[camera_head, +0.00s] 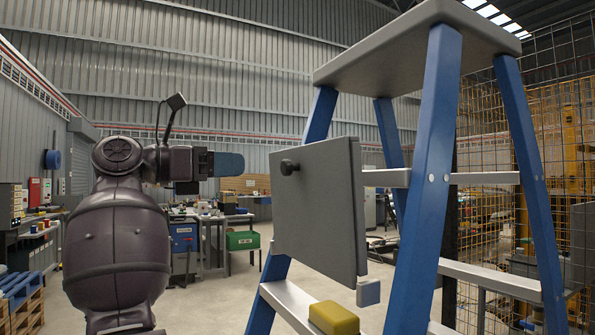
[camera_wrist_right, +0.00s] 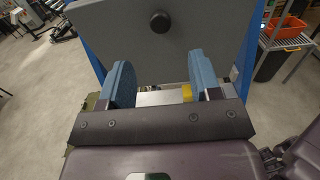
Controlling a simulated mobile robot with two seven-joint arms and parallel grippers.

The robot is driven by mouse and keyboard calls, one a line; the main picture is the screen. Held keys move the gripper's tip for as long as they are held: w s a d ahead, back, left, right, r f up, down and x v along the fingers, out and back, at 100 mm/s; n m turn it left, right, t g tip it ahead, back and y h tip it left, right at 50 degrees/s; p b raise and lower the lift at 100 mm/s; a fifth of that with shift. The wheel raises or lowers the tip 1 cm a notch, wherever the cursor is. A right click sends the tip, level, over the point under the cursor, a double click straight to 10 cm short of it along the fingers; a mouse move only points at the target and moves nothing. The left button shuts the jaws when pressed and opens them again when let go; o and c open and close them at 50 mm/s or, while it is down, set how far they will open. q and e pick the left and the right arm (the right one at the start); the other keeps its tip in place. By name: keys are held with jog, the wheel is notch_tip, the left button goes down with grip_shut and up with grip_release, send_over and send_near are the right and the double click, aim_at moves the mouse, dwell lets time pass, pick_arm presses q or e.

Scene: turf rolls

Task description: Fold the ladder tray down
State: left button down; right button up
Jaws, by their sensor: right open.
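The ladder tray (camera_head: 325,215) is a flat grey panel standing upright, slightly tilted, against the front of a blue stepladder (camera_head: 425,190). It has a black knob (camera_head: 288,166) near its top edge. The tray (camera_wrist_right: 205,35) also fills the top of the right wrist view, with the knob (camera_wrist_right: 160,22) near its middle. My right gripper (camera_head: 228,164) is left of the tray, about level with the knob, with a gap between them. In the wrist view its blue fingers (camera_wrist_right: 162,82) are spread wide, with nothing held. My left gripper is not in view.
A yellow block (camera_head: 334,318) rests on a ladder step below the tray. A pale blue-grey block (camera_head: 368,292) shows under the tray's right corner. A wire mesh fence (camera_head: 570,50) stands at right. Workbenches and a green bin (camera_head: 242,240) are farther back. Open floor lies between.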

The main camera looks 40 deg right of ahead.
aim_at(283, 167)
jog(key=x, duration=1)
jog(key=shift+d+f, duration=0.1)
jog(key=shift+d, duration=0.3)
grip_shut()
